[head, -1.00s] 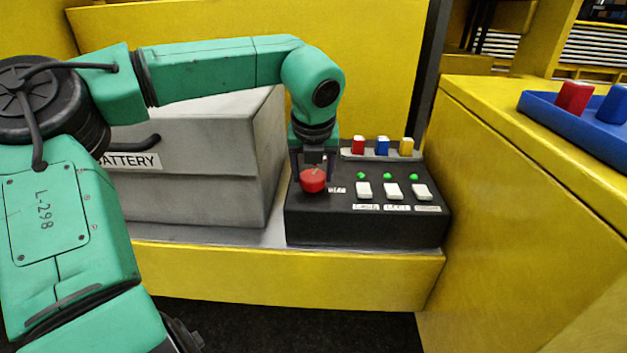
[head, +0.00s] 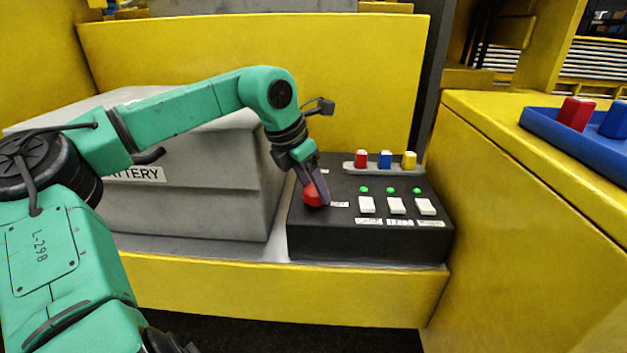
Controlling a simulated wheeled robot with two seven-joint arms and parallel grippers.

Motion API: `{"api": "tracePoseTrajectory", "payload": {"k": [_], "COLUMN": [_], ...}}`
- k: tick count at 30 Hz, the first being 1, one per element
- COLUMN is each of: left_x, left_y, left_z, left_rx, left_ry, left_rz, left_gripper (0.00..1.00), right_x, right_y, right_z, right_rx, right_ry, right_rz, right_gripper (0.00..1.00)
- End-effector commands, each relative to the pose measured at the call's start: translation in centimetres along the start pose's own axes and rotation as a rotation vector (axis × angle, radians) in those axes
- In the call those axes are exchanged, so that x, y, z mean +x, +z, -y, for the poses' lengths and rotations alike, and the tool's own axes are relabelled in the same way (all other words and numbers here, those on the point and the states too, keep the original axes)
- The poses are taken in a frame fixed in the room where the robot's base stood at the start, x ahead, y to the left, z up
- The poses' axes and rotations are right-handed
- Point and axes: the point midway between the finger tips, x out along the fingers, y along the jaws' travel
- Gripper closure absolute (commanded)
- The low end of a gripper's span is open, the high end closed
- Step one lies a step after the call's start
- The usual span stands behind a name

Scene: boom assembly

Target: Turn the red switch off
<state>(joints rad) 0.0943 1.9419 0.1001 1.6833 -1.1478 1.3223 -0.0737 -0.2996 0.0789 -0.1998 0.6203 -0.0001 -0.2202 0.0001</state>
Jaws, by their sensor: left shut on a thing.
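The red switch (head: 311,196) is a round red knob on the left part of the black control box (head: 350,243). My left gripper (head: 316,192) comes down on it from above and is shut on it, with its fingers on either side of the knob. The gripper is turned and leans to one side, and its fingers hide part of the knob. A small label lies just right of the knob, partly readable. My right gripper is not in view.
The box carries three white switches (head: 396,206) under green lights, and red, blue and yellow blocks (head: 385,160) behind. A grey battery case (head: 190,200) stands left. A blue tray (head: 570,145) with red and blue blocks sits on the yellow ledge at right.

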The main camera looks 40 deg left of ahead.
Motion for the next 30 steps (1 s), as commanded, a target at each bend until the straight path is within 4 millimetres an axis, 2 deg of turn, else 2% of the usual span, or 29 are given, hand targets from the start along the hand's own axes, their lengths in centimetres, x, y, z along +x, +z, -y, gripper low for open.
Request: {"api": "tracePoseTrajectory", "payload": {"k": [3, 12, 30], "left_x": [-0.3, -0.1, 0.1], "left_y": [0.1, 0.0, -0.1], "left_z": [-0.1, -0.1, -0.2], "left_rx": [0.084, 0.244, 0.306], "left_ry": [-0.039, -0.104, -0.127], "left_rz": [-0.002, -0.004, -0.004], "left_gripper": [0.89, 0.89, 0.89], "right_x": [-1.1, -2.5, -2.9], "right_y": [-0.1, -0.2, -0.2], "right_z": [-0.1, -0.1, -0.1], "right_rx": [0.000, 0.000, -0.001], "right_ry": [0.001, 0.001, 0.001], "right_rz": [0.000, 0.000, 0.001], "right_gripper": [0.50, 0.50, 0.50]}}
